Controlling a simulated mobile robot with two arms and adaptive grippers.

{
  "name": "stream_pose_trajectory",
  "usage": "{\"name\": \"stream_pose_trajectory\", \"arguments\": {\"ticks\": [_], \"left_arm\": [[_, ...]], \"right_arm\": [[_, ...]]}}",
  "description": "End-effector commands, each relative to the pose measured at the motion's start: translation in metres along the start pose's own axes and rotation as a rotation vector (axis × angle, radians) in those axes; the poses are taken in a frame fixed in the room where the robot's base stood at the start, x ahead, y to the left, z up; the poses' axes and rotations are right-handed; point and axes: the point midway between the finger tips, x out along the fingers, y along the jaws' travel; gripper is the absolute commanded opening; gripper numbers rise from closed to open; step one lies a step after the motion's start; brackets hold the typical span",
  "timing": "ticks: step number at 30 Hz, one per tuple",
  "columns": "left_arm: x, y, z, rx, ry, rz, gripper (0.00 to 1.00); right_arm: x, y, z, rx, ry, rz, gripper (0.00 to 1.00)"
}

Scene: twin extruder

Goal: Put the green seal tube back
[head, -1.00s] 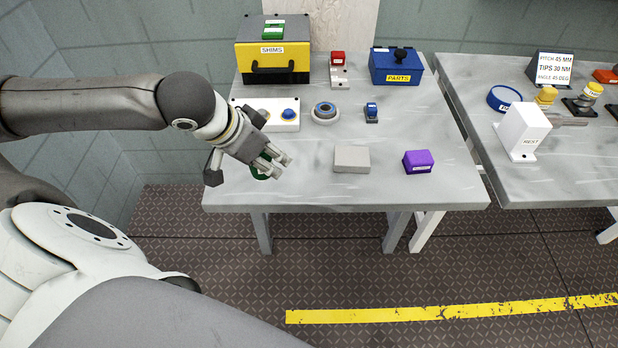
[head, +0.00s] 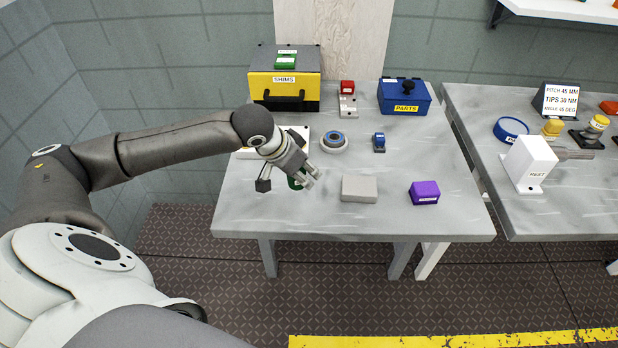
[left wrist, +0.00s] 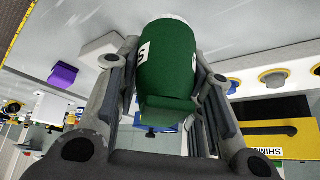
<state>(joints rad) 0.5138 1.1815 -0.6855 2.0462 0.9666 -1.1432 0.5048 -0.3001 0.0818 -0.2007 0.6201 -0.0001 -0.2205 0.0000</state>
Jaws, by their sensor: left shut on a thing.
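The green seal tube (left wrist: 167,70) sits between the fingers of my left gripper (head: 309,177), which is shut on it. In the left wrist view the tube fills the middle, with part of a white label at its side. In the head view only a bit of green (head: 295,184) shows below the fingers, over the left front of the grey table (head: 330,222). I cannot tell whether the tube touches the table. A white plate (head: 244,153) lies behind the gripper, mostly hidden by my arm. My right gripper is not in view.
A grey block (head: 359,188) and a purple box (head: 425,193) lie to the right. A ringed round part (head: 334,142) and a small blue item (head: 379,142) stand behind. The yellow SHIMS case (head: 285,80) and blue PARTS box (head: 405,97) stand at the back.

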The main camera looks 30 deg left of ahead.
Motion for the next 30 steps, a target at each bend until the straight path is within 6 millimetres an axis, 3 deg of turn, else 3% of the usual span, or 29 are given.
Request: {"name": "stream_pose_trajectory", "arguments": {"ticks": [3, 14, 19, 30], "left_arm": [[0.021, -0.004, -0.004, -0.002, 0.001, 0.001, 0.16], [0.053, -0.012, -0.008, -0.001, 0.001, 0.0, 0.16], [0.066, -0.012, 0.001, -0.002, -0.002, 0.001, 0.16], [0.074, -0.012, 0.006, 0.002, 0.001, 0.0, 0.16]], "right_arm": [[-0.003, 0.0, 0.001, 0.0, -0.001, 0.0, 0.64], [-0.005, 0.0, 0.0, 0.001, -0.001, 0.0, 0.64], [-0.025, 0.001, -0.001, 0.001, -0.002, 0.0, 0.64], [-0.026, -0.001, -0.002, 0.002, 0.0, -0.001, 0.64]]}}
